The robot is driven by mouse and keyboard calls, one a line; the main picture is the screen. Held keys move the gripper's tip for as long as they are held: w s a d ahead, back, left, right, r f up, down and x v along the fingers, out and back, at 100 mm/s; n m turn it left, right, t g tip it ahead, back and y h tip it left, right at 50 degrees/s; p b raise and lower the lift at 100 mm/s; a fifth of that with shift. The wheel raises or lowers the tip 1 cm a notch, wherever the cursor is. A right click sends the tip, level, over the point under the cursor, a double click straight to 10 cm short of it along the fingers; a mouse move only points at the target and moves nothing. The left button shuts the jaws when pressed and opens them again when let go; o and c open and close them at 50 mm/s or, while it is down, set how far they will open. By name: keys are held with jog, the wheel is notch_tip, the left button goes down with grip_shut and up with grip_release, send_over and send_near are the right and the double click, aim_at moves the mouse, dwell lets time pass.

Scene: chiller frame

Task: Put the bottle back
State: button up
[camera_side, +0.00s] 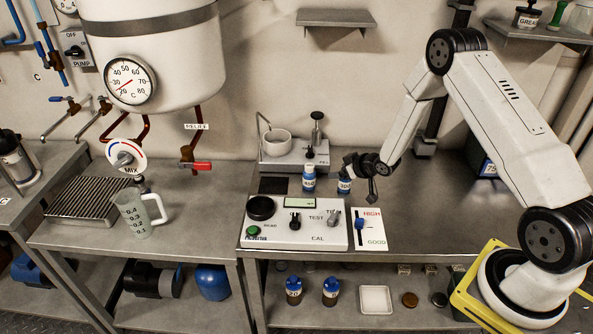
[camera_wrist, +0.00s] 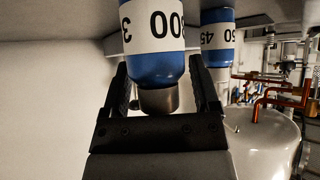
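A bottle labelled 300 (camera_side: 344,187), blue with a white label, stands on the bench behind the test panel. My gripper (camera_side: 361,176) is at its right, its dark fingers spread and partly in front of it. In the wrist view the 300 bottle (camera_wrist: 154,62) appears upside down, its dark cap toward the gripper, between the two fingers of my gripper (camera_wrist: 158,82). Finger contact is not clear. A second similar bottle, labelled 450 (camera_side: 309,181), stands to the left; it also shows in the wrist view (camera_wrist: 217,40).
A test panel (camera_side: 282,236) with knobs and a HIGH/GOOD card (camera_side: 371,229) lie in front. A stand with a cup (camera_side: 277,142) is behind. A clear jug (camera_side: 136,214) stands left. The lower shelf holds two blue-capped bottles (camera_side: 293,292) and a white tray (camera_side: 375,299).

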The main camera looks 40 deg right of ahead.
jog(key=shift+r, duration=0.25)
jog(key=v, duration=1.2)
dwell(0.3)
jog(key=shift+a, duration=0.1)
dwell(0.4)
jog(key=s+a+r+g, duration=0.4)
jog(key=s+a, duration=0.2)
jog(key=a, duration=0.2)
jog(key=s+a+r+g, duration=0.3)
jog(key=s+a+r, duration=0.1)
jog(key=s+a, duration=0.3)
jog(key=shift+s+a+r+g, duration=0.25)
jog(key=shift+a+r+g, duration=0.15)
jog(key=shift+a, duration=0.5)
